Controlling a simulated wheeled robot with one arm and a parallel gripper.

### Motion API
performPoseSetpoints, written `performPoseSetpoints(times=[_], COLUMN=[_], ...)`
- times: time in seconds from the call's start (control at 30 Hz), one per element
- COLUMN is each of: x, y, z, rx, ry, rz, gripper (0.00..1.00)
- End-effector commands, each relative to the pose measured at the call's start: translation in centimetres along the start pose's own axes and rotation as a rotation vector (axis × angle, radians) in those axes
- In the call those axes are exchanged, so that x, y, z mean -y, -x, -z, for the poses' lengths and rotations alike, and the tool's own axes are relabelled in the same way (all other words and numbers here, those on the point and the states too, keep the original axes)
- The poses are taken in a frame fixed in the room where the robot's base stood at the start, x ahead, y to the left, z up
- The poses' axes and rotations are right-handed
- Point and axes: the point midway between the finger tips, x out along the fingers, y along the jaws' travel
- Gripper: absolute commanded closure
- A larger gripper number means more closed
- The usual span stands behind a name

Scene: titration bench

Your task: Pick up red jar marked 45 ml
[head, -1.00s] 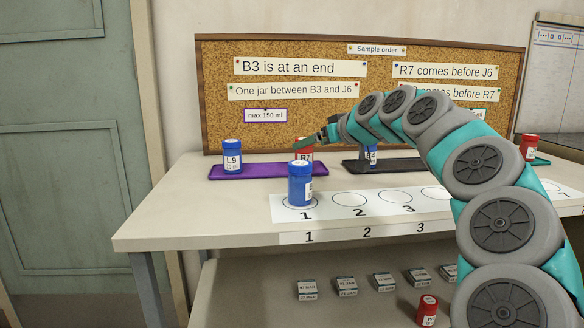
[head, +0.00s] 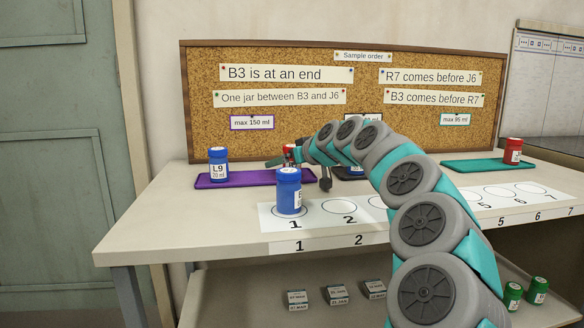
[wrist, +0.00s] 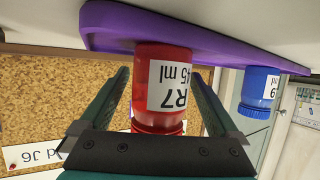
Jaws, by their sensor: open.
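The red jar (wrist: 160,85), labelled R7 and 45 ml, stands on the purple tray (wrist: 200,40) and fills the middle of the wrist view, which is upside down. In the head view the jar (head: 289,150) is mostly hidden behind my gripper and the blue jar in front. My gripper (wrist: 158,100) is open, with one finger on each side of the red jar. Narrow gaps show between the fingers and the jar. In the head view my gripper (head: 298,163) is at the right part of the purple tray.
A blue jar (head: 289,192) stands on spot 1, just in front of my gripper. Blue jar L9 (head: 218,164) is at the tray's left end. A teal tray (head: 475,166) at right holds another red jar (head: 513,151). The corkboard (head: 205,75) rises behind. Spot 2 (head: 345,205) is empty.

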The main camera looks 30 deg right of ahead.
Motion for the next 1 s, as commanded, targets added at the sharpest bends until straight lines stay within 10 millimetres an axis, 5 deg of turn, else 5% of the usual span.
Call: performPoseSetpoints(times=[0.13, 0.9, 1.0], x=[-0.02, -0.04, -0.05], y=[0.05, 0.05, 0.05], z=[0.01, -0.02, -0.01], rx=[0.0, 0.0, 0.0], ry=[0.0, -0.001, -0.001], rz=[0.0, -0.001, -0.001], gripper=[0.06, 0.92, 0.95])
